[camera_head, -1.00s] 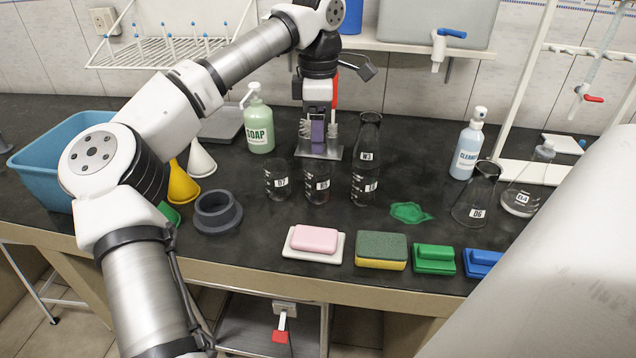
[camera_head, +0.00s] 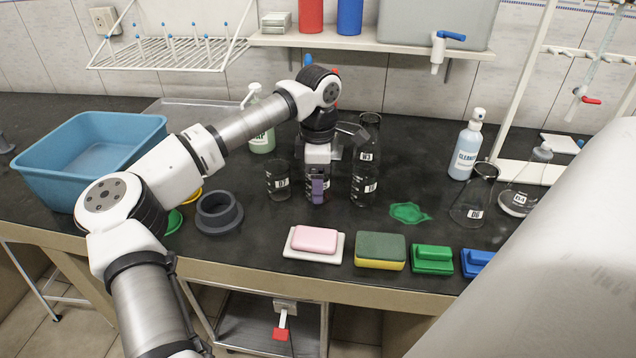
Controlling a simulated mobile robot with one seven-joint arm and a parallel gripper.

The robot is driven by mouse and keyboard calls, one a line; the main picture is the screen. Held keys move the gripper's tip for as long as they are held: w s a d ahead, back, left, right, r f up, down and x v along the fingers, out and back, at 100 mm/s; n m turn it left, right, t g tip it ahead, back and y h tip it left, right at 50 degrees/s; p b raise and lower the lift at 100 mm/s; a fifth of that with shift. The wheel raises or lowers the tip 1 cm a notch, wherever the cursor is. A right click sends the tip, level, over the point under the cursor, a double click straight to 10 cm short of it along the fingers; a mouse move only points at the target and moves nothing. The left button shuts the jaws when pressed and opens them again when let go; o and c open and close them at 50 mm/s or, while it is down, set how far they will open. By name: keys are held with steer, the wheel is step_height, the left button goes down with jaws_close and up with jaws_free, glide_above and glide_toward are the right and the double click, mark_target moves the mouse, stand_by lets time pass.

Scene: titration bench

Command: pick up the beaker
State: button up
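Three clear glass beakers stand in a row mid-bench: the left beaker (camera_head: 278,184), the middle beaker (camera_head: 326,196) and the right beaker (camera_head: 363,188). My gripper (camera_head: 318,188) points down at the middle beaker, and its purple finger part overlaps that beaker in the picture. The gripper and wrist hide most of the middle beaker and its label. I cannot tell whether the fingers touch it or how far apart they are. The left and right beakers stand upright beside the gripper.
A soap bottle (camera_head: 262,135) is behind the left beaker. A grey ring (camera_head: 218,212), pink soap on a dish (camera_head: 315,239) and a sponge (camera_head: 381,250) lie in front. A blue tub (camera_head: 90,150) is left.

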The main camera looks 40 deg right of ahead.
steer(key=c, duration=1.1)
step_height(320, 180, up, 20)
steer(key=shift+r+b, duration=0.1)
steer(key=shift+b, duration=0.2)
